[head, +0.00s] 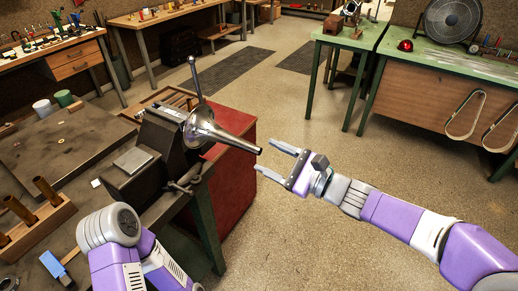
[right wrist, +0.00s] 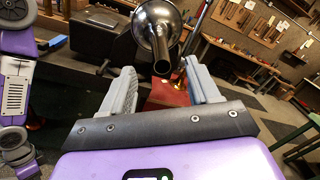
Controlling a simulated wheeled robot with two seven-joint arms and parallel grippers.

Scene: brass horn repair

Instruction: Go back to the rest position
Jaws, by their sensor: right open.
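My right gripper (head: 280,162) is open and empty in the head view, its two fingers pointing left near the narrow end of a metal horn bell (head: 205,128). In the right wrist view the open fingers of my right gripper (right wrist: 160,92) stand apart, with the horn bell (right wrist: 158,22) beyond and between them, its tube end facing the camera. The horn bell sits at a dark vise (head: 165,138) on the workbench. My left arm shows at the lower left of the head view, but its gripper is not visible.
The workbench (head: 62,140) with a wooden rack (head: 38,228) of brass tubes is at left. A red cabinet (head: 232,165) stands beside it. A green bench (head: 450,65) with a fan (head: 452,18) is at right. The floor (head: 290,120) between is clear.

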